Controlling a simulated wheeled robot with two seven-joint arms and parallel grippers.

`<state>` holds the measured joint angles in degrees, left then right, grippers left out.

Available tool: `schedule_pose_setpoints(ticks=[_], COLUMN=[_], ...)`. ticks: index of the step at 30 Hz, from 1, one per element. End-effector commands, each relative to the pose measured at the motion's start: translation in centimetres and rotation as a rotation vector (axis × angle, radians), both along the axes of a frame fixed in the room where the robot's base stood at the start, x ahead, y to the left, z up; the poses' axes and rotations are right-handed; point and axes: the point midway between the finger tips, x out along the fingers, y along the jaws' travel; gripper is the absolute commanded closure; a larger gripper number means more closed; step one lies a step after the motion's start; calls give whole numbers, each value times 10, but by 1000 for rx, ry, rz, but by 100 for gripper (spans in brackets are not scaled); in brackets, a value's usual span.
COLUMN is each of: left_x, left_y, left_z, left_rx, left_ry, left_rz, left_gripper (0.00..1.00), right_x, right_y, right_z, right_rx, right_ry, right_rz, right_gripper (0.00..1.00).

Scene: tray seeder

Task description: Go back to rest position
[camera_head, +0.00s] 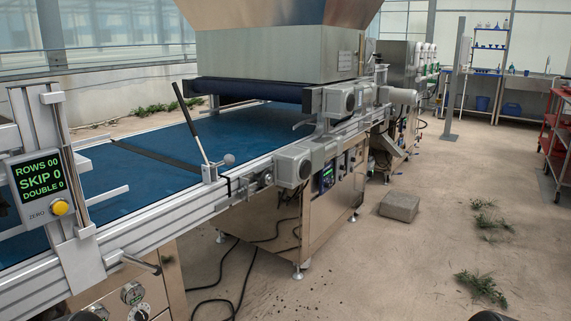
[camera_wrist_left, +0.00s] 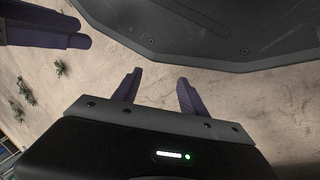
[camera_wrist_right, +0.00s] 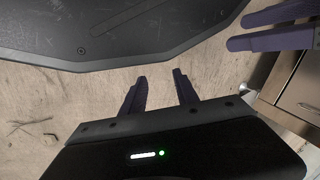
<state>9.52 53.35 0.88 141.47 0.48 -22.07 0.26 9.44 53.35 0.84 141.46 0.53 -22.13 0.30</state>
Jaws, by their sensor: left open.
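My left gripper (camera_wrist_left: 157,88) is open and empty in the left wrist view, its two dark purple fingers apart over bare sandy floor. My right gripper (camera_wrist_right: 158,88) is also open and empty in the right wrist view, fingers apart over the floor. A pair of purple fingers from my other arm shows at the upper corner of each wrist view. Neither gripper's fingers show in the head view; only small dark parts of mine appear at its bottom edge.
The seeder's blue belt (camera_head: 165,165) runs along the left, with a metal lever (camera_head: 194,128) beside it. The counter display (camera_head: 39,177) reads ROWS 00, SKIP 0, DOUBLE 0. A grey block (camera_head: 399,206) lies on open floor. A red cart (camera_head: 557,140) stands at right.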

Motion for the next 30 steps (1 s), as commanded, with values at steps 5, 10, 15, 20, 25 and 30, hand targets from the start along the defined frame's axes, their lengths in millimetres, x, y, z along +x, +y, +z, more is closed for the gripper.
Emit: schedule_pose_setpoints(ticks=[5,10,15,20,25,30], left_x=[-5,-12,-18,-23,-26,-27], left_y=[-3,-7,-10,-12,-14,-14], left_z=[85,160,232,282,304,304], left_rx=[-6,-10,-16,-21,-24,-24], left_ry=[10,23,36,45,51,52], left_rz=[-11,-23,-35,-45,-50,-52], left_gripper=[50,50,50,50,50,50], right_x=[-6,-12,-18,-23,-26,-27], right_y=[3,7,10,13,14,14], right_z=[84,160,232,282,305,304], right_rx=[6,11,17,22,25,25], right_ry=[11,23,36,46,52,53], right_rz=[11,25,36,46,52,52], right_gripper=[64,64,64,64,64,64])
